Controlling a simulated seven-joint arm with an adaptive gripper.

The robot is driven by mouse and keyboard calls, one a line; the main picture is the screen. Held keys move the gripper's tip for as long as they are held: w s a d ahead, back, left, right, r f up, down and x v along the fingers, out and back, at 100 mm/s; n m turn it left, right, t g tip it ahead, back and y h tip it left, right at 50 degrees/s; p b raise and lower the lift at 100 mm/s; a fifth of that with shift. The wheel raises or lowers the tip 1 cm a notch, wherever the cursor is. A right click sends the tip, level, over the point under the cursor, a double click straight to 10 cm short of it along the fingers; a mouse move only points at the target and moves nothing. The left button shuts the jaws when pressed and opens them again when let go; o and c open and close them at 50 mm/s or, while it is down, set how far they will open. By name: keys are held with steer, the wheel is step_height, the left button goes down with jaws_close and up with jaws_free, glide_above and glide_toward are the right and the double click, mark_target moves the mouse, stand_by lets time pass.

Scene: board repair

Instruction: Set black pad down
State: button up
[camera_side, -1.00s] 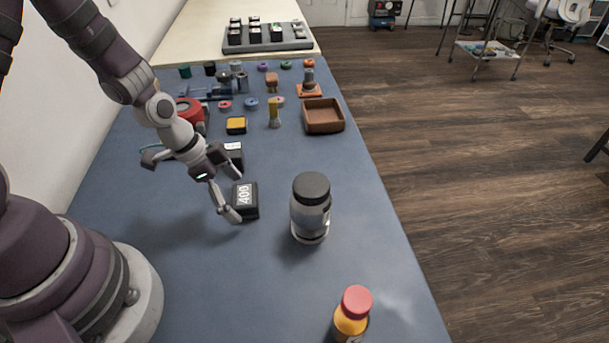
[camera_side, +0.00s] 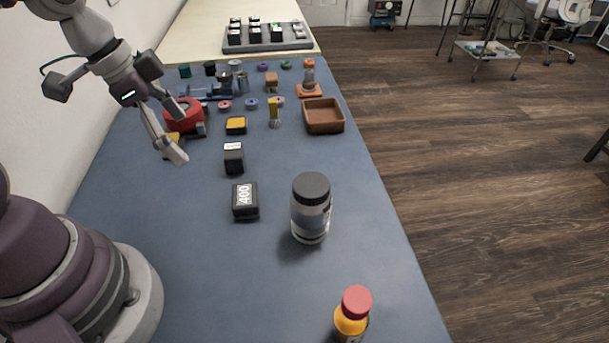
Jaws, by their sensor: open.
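A black block labelled 400 (camera_side: 245,202) rests on the blue mat in the middle of the table. A smaller black block with a white top (camera_side: 233,158) sits just behind it. I cannot tell which of them is the black pad. My gripper (camera_side: 174,132) is open and raised at the left, in front of a red round thing (camera_side: 183,117). It is apart from both black blocks and nothing shows between its fingers. A yellow piece (camera_side: 171,146) is partly hidden behind the fingers.
A clear jar with a dark lid (camera_side: 311,210) and an orange bottle with a red cap (camera_side: 351,316) stand at the right. A brown tray (camera_side: 323,128), a yellow-topped block (camera_side: 236,125) and several small parts lie farther back. The front middle of the blue mat (camera_side: 215,275) is clear.

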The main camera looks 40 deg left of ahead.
steer(key=s+d+r+n+t+y, duration=0.1)
steer(key=s+r+n+t, duration=0.1)
steer(key=s+r+n, duration=0.2)
steer(key=shift+r+n+y, duration=0.4)
steer(key=shift+r+n, duration=0.75)
steer(key=shift+n, duration=0.35)
steer(key=shift+w, duration=0.1)
